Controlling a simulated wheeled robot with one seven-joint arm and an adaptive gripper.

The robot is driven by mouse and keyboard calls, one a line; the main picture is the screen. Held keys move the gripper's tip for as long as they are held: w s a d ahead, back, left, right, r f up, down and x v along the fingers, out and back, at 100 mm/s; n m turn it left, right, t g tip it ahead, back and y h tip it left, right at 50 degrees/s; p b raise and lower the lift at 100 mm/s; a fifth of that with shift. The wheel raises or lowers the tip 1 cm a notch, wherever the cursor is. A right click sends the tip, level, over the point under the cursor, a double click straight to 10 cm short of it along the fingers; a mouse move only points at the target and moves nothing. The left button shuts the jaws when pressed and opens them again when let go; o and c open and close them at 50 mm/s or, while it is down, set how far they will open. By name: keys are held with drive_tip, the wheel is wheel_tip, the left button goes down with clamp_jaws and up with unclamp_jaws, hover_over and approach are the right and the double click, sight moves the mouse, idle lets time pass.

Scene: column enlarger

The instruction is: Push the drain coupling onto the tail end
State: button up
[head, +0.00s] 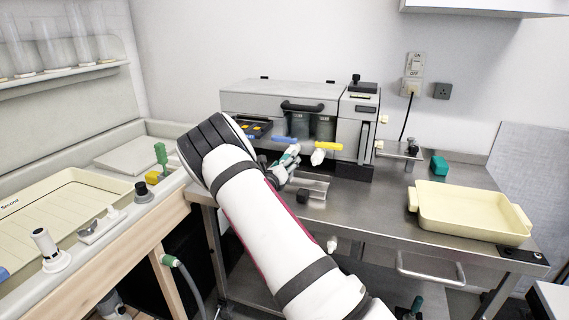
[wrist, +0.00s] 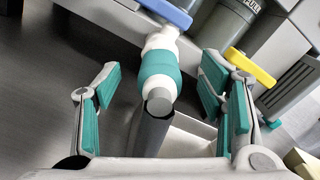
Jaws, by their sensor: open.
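A white coupling with a wide teal band (wrist: 158,74), which I take to be the drain coupling, lies between my fingers in the wrist view. A grey round end faces me. Its far white end meets the area under a blue valve handle (wrist: 167,12); the tail end is hidden there, so I cannot tell how far the coupling is on. My gripper (wrist: 158,68) is open, with teal pads on both sides of the coupling and visible gaps. In the head view my gripper (head: 284,164) is in front of the processor, and the coupling is hard to separate from it.
A yellow valve handle (wrist: 250,68) is close to the right finger. The grey processor (head: 275,97) stands at the back of the steel bench. A cream tray (head: 470,212) sits at the right. A small dark block (head: 302,196) is near my gripper.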

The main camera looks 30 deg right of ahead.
drive_tip(key=shift+s+a, duration=0.2)
drive_tip(key=shift+a, duration=0.05)
idle(0.4)
drive_tip(key=shift+s+a+p, duration=0.45)
drive_tip(key=shift+a+p, duration=0.1)
drive_tip(key=shift+p, duration=0.1)
drive_tip(key=shift+s+a+p, duration=0.4)
drive_tip(key=shift+a, duration=0.15)
drive_tip(key=shift+s+a, duration=0.2)
drive_tip(key=shift+a, duration=0.05)
drive_tip(key=shift+s+a+p, duration=0.15)
drive_tip(key=shift+a+p, duration=0.05)
drive_tip(key=shift+p, duration=0.1)
drive_tip(key=shift+a, duration=0.1)
drive_tip(key=v, duration=1.2)
